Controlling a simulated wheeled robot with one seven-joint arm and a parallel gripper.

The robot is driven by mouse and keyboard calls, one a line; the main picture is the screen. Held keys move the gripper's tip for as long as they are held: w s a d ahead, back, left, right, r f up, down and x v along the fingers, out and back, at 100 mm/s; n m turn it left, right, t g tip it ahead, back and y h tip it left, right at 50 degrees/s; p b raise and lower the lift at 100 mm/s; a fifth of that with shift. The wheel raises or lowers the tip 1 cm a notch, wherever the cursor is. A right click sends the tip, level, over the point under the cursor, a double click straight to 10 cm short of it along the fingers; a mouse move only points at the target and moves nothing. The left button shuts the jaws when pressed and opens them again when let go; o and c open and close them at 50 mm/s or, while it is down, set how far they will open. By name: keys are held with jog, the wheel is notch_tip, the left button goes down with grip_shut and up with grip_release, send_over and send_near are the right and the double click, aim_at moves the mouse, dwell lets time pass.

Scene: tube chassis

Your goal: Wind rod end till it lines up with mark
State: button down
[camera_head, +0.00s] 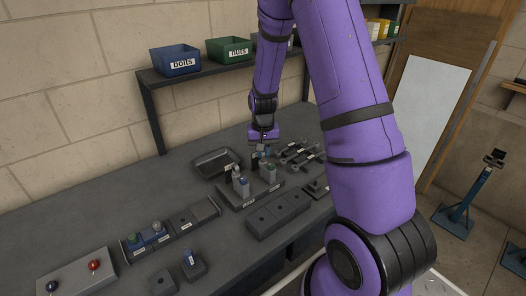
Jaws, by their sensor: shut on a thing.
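My gripper (262,146) points down over the back of the bench, above a dark fixture plate (236,201) with a white label. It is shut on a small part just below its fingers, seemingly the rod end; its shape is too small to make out.
A grey tray (198,165) lies left of the fixture, and wrenches (299,152) lie right. Dark blocks (277,215) sit in front. A rack (151,246) and a box with red and blue knobs (77,281) stand at left. A shelf with bins (176,60) hangs behind.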

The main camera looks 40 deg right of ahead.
jog(key=shift+n, duration=0.7)
jog(key=n, duration=0.3)
jog(key=c, duration=1.5)
grip_release()
jog(key=shift+n, duration=0.4)
jog(key=o, duration=0.4)
jog(key=shift+o, duration=0.2)
notch_tip(320, 180, up, 11)
